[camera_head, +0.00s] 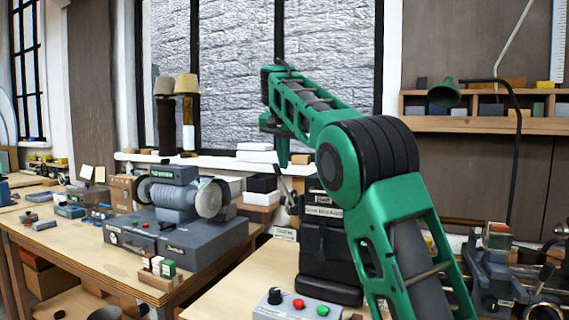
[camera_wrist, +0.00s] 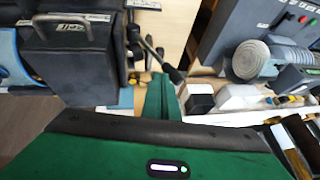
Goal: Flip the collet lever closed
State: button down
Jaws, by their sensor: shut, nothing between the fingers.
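The collet lever (camera_head: 288,192) is a thin metal handle at the left side of a dark machine (camera_head: 325,245) with a label on its front. In the wrist view, a lever with a black end (camera_wrist: 172,72) stands just beyond my fingers, beside the dark machine housing (camera_wrist: 70,55). My gripper (camera_head: 283,158) points down just above the lever in the head view. In the wrist view, its green fingers (camera_wrist: 161,98) are together with nothing between them. I cannot tell whether they touch the lever. The lever's base is partly hidden.
A control box (camera_head: 298,306) with red and green buttons sits at the front. A bench grinder (camera_head: 178,195) stands on the left bench. White and black boxes (camera_head: 262,186) lie behind the lever. A vise-like machine (camera_head: 495,265) is at right.

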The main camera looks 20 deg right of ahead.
jog(key=w+a, duration=0.1)
jog(key=w+a+f, duration=0.1)
jog(key=w+a, duration=0.1)
jog(key=a, duration=0.1)
jog(key=shift+f, duration=0.3)
jog(key=shift+a, duration=0.1)
jog(key=shift+s, duration=0.1)
jog(key=d+v, duration=0.1)
jog(key=v, duration=1)
jog(key=shift+r, duration=0.15)
jog(key=shift+d, duration=0.15)
